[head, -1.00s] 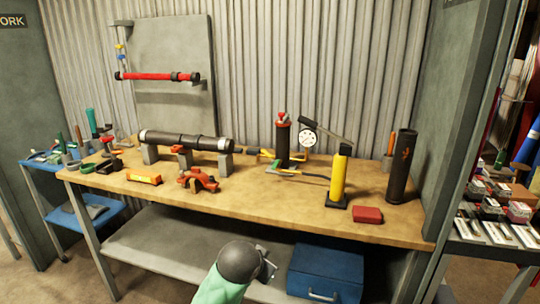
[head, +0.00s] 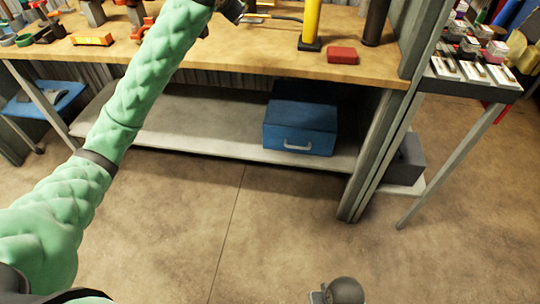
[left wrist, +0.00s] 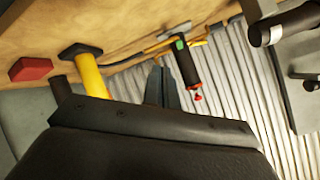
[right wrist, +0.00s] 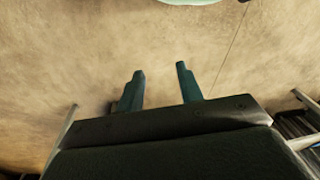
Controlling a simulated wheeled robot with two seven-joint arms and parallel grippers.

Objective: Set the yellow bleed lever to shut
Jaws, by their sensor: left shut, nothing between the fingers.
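I cannot make out the yellow bleed lever for certain in any current view. My left gripper (left wrist: 163,88) is shut and empty, with its fingers together. In the left wrist view it points past the bench toward the corrugated wall, near a black cylinder with a red cap (left wrist: 187,68). Thin yellow parts (left wrist: 160,45) run along the bench behind that cylinder. In the head view the left arm reaches up over the bench, and its hand is cut by the top edge. My right gripper (right wrist: 160,82) is open and empty over the floor, away from the bench.
A yellow upright cylinder (head: 311,22), a red box (head: 342,55) and a dark tube (head: 377,20) stand on the bench. A blue toolbox (head: 300,127) is on the lower shelf. A grey panel (left wrist: 290,75) shows beyond the bench.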

